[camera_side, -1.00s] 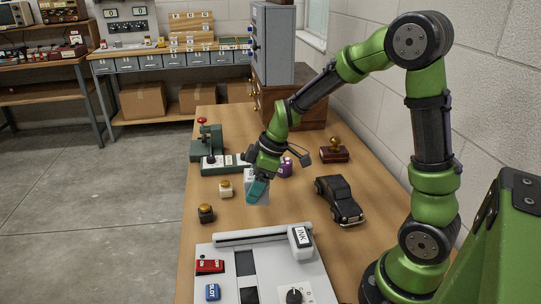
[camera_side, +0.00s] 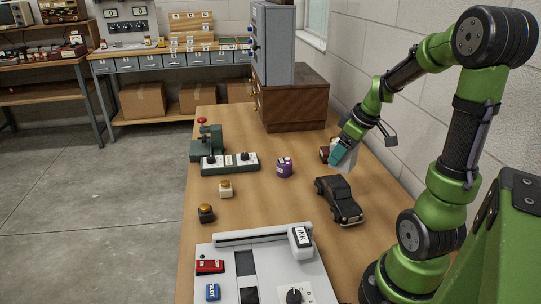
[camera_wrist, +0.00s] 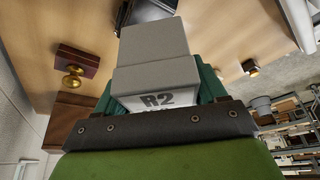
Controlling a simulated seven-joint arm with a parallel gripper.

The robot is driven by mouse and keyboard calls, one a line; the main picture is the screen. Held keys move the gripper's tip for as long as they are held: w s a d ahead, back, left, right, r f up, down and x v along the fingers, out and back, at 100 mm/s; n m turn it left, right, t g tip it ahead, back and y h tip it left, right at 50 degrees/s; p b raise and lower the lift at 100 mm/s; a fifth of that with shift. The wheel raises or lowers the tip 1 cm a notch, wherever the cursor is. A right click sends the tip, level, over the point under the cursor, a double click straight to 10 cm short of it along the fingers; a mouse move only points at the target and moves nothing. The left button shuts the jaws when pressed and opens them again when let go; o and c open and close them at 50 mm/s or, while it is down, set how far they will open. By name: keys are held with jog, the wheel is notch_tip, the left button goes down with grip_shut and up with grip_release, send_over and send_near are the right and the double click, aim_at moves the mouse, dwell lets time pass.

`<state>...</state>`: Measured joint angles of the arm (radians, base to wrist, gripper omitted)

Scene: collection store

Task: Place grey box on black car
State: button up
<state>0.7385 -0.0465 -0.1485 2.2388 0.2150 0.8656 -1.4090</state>
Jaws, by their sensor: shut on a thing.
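My gripper (camera_side: 343,153) is shut on the grey box (camera_side: 339,160) and holds it above the table, behind the black car. In the wrist view the grey box (camera_wrist: 155,55) fills the space between the teal fingers, with "R2" on its lighter part. The black car (camera_side: 339,200) stands on the table in front of the gripper in the side view. In the wrist view a dark part of the car (camera_wrist: 148,12) shows beyond the box, which hides some of it.
A wooden stamp (camera_wrist: 78,62) with a brass knob stands close by. A wooden cabinet (camera_side: 300,103) stands at the back.

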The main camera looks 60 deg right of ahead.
aim_at(339, 168)
jog(key=shift+f, duration=2.9)
jog(key=shift+f, duration=0.1)
jog(key=o, duration=1.4)
jog(key=v, duration=1.2)
jog(key=w+a+r+m+t, duration=0.1)
jog(key=a, duration=0.7)
jog(key=a+r+m+t+y, duration=0.1)
jog(key=a, duration=0.7)
jog(key=w+a+r+m+y, duration=0.1)
jog(key=a+r+m, duration=0.1)
jog(key=a, duration=0.7)
jog(key=shift+w+a+t, duration=0.1)
jog(key=shift+w+t, duration=0.2)
jog(key=shift+t, duration=0.1)
